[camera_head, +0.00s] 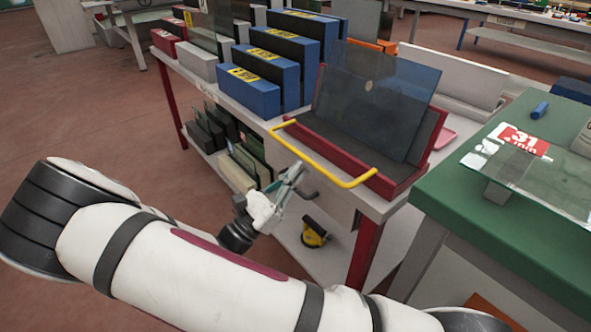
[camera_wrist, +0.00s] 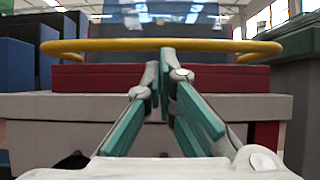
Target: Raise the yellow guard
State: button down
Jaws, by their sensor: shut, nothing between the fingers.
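The yellow guard (camera_head: 327,158) is a bent yellow bar across the front of a dark red machine (camera_head: 308,128) on the bench. A tilted glass pane (camera_head: 375,100) stands behind it. In the wrist view the guard (camera_wrist: 215,45) runs level across the upper part, in front of the red body (camera_wrist: 100,75). My gripper (camera_head: 298,170) is just in front of and below the guard's middle. In the wrist view my gripper (camera_wrist: 167,60) has its green fingers together, tips near the bar, with nothing between them. I cannot tell whether the tips touch the bar.
Blue boxes (camera_head: 250,92) with yellow labels stand left of the machine on the bench. A green-topped table (camera_head: 470,195) with a glass sheet (camera_head: 540,172) is at the right. A lower shelf holds several panes and a yellow-black tool (camera_head: 314,233). Open floor (camera_head: 100,115) lies at the left.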

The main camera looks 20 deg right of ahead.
aim_at(294, 148)
jog(key=shift+a+r+y+p, duration=0.2)
jog(key=shift+r+y+p, duration=0.5)
jog(key=shift+p, duration=1)
notch_tip(294, 148, up, 5)
jog(key=g+y+p, duration=0.1)
jog(key=y+p, duration=0.1)
jog(key=p, duration=0.4)
jog(key=y+p, duration=0.2)
jog(key=p, duration=0.3)
jog(key=shift+s+r+g+y+p, duration=0.2)
jog(key=shift+g+y+p, duration=0.1)
jog(key=shift+g+p, duration=0.1)
jog(key=w+d+r+g+y+p, duration=0.2)
jog(key=d+r+g+y+p, duration=0.1)
jog(key=d+r+y+p, duration=0.4)
jog(key=shift+w+r+y+p, duration=0.25)
jog(key=shift+y+p, duration=1.25)
jog(key=shift+p, duration=1.65)
jog(key=shift+f, duration=0.1)
